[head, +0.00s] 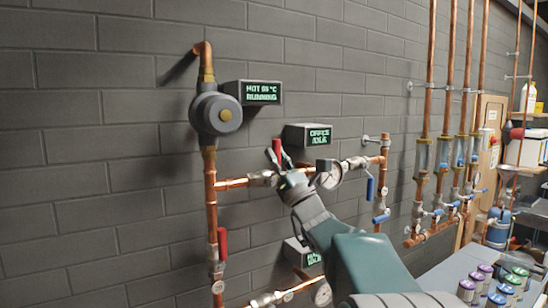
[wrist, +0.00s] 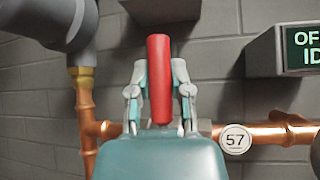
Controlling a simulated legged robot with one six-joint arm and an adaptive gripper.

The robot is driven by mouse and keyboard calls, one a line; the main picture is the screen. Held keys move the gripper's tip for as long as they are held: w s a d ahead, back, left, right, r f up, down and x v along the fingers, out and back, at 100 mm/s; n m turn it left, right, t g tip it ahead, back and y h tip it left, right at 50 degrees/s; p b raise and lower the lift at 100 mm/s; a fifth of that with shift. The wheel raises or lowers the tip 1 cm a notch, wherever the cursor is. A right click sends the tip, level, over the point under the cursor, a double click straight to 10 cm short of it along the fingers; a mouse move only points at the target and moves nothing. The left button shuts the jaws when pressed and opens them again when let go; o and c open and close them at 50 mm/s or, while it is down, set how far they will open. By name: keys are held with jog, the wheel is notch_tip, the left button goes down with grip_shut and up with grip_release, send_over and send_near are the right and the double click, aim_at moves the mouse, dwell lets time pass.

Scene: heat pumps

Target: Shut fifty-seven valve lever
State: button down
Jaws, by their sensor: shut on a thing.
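The red valve lever (head: 277,147) stands upright, across the horizontal copper pipe (head: 233,183). In the wrist view the red lever (wrist: 159,80) rises between the two fingers of my gripper (wrist: 160,95), which is shut on it. A round white tag reading 57 (wrist: 236,139) hangs on the pipe just right of the lever. In the head view my gripper (head: 279,160) covers part of the valve, and the valve body is mostly hidden by my arm.
A grey pump (head: 216,113) sits on the vertical pipe at left. Two display boxes (head: 252,92) (head: 308,135) are on the brick wall. A gauge (head: 329,174), a lower red lever (head: 222,244) and a blue lever (head: 370,188) are close by. Colored canisters (head: 486,270) stand at lower right.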

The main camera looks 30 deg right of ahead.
jog(key=shift+d+f, duration=0.1)
jog(key=shift+f, duration=0.1)
jog(key=c, duration=0.5)
grip_release()
jog(key=shift+c, duration=0.2)
jog(key=shift+d, duration=0.1)
jog(key=shift+r, duration=0.1)
jog(key=v, duration=1.2)
jog(key=shift+w, duration=0.1)
